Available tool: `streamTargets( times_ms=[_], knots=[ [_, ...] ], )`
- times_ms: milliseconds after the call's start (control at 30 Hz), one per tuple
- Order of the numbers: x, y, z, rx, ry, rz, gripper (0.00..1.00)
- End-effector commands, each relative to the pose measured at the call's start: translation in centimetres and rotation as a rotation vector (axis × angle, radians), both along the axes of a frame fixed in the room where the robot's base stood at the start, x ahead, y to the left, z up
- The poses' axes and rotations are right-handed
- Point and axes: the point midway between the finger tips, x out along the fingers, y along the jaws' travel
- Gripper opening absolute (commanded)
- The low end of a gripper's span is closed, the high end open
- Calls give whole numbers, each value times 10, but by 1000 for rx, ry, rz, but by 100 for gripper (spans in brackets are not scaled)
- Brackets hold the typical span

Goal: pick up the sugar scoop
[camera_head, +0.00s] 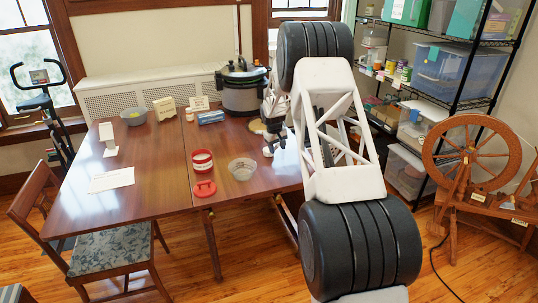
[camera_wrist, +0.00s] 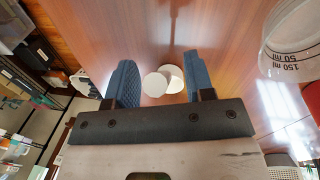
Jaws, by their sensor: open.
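My gripper (camera_head: 274,143) is over the right part of the wooden table, beside the clear measuring bowl (camera_head: 241,171). In the wrist view my gripper (camera_wrist: 156,84) is open, with its two blue fingers apart. A small white thing with two round faces (camera_wrist: 154,85) shows between the fingertips, on or just above the tabletop. It may be the sugar scoop, but no handle is clear. I cannot tell whether the fingers touch it. The bowl also shows at the upper right of the wrist view (camera_wrist: 290,40).
A red-and-white tin (camera_head: 202,163) and a red object (camera_head: 204,189) lie left of the bowl. A large pot (camera_head: 241,90) stands behind my gripper. A grey bowl (camera_head: 134,116) and small boxes are at the back. The table's left part (camera_head: 150,160) is mostly clear.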

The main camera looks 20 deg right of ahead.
Motion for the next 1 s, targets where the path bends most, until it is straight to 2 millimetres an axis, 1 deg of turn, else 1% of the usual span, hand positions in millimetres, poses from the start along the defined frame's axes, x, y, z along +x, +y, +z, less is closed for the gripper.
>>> streamTargets(
  times_ms=[533, 833, 867, 1000],
  knots=[
    [0, 0, -1, 0, 0, 0, 49],
    [0, 0, -1, 0, 0, 0, 3],
    [0, 0, -1, 0, 0, 0, 0],
    [0, 0, 0, 0, 0, 0, 0]
  ],
)
